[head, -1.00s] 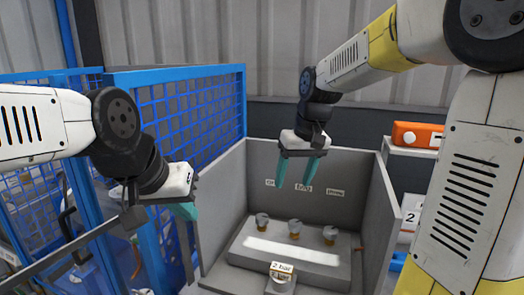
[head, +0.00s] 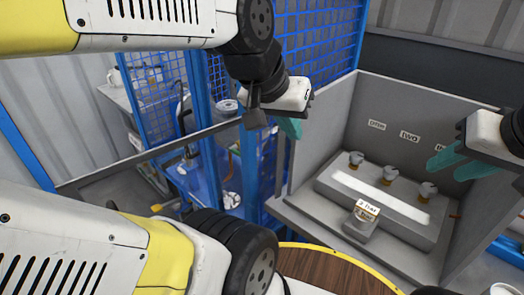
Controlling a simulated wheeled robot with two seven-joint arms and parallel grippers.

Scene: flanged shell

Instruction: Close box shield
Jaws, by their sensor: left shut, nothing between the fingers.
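The grey box (head: 320,138) stands open at centre right in the head view, its inside in plain sight. A thin grey bar (head: 150,156) runs from the lower left towards the box's left wall; it looks like the edge of the swung-out shield, but I cannot make out its pane. My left gripper (head: 291,128) is shut and empty at the bar's right end, left of the box wall. I cannot tell whether it touches the bar. My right gripper (head: 449,163) is open and empty, in front of the box's right part.
Inside the box are three grey knobs (head: 391,174) on a step and a small "2 bar" block (head: 362,222). A blue mesh cage (head: 320,45) stands behind and left. A round wooden top with a yellow rim (head: 325,268) is at the bottom.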

